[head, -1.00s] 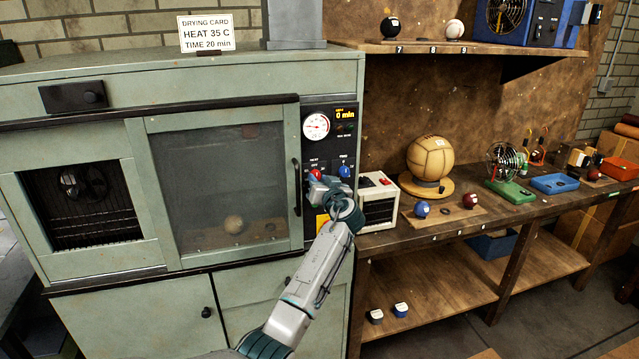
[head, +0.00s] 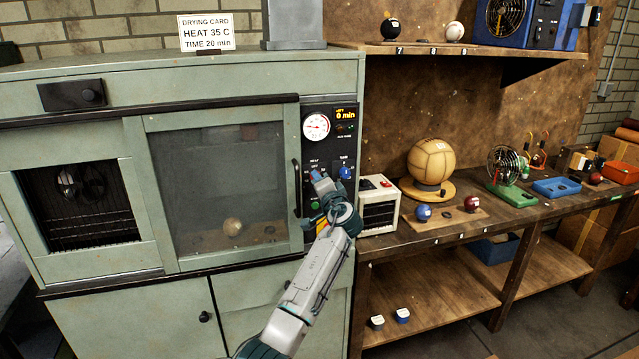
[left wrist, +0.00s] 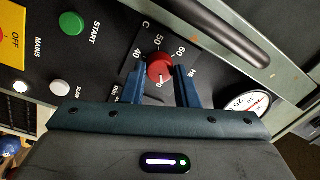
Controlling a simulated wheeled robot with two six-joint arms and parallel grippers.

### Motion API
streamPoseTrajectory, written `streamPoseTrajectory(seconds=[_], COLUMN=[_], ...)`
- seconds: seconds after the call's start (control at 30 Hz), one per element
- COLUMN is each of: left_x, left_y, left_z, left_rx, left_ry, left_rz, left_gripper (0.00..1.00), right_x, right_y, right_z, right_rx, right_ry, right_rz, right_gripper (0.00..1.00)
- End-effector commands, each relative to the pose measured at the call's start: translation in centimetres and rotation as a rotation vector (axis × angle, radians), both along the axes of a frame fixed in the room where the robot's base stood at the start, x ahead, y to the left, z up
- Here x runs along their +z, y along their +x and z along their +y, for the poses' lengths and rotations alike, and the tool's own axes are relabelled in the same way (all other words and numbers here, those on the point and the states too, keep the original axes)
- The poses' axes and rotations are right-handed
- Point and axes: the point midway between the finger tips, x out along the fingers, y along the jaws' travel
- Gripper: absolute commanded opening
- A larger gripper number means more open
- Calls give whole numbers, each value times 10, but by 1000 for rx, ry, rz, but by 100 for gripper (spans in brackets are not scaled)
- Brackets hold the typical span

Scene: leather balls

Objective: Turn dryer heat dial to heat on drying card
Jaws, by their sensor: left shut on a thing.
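The drying card (head: 206,32) on top of the green dryer cabinet (head: 60,105) reads HEAT 35 C, TIME 20 min. The red heat dial (left wrist: 160,68) shows in the left wrist view between the two blue fingers of my left gripper (left wrist: 163,85), which is shut on it. Scale marks 40, 50 and 60 show around the dial; I cannot tell the exact setting. In the head view my left gripper (head: 318,178) covers most of the dial under the HEAT label. My right gripper is not in view.
The blue time knob (head: 345,173) sits close to the right of my gripper. A green START button (left wrist: 72,23) and a white gauge (head: 316,126) share the panel. The door handle (head: 296,187) is close on the left. A white box (head: 379,205) stands on the bench to the right.

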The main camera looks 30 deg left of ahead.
Motion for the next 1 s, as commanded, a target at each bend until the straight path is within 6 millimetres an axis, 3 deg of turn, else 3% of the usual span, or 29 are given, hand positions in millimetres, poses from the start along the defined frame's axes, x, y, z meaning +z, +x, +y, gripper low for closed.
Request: streamPoseTrajectory(seconds=[1.0], left_x=[2], left_y=[-1], left_z=[1], left_rx=[-1], left_ry=[601], left_rz=[708], left_gripper=[4], right_x=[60], right_y=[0], right_z=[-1], right_rx=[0], right_ry=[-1], right_rz=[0], right_gripper=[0])
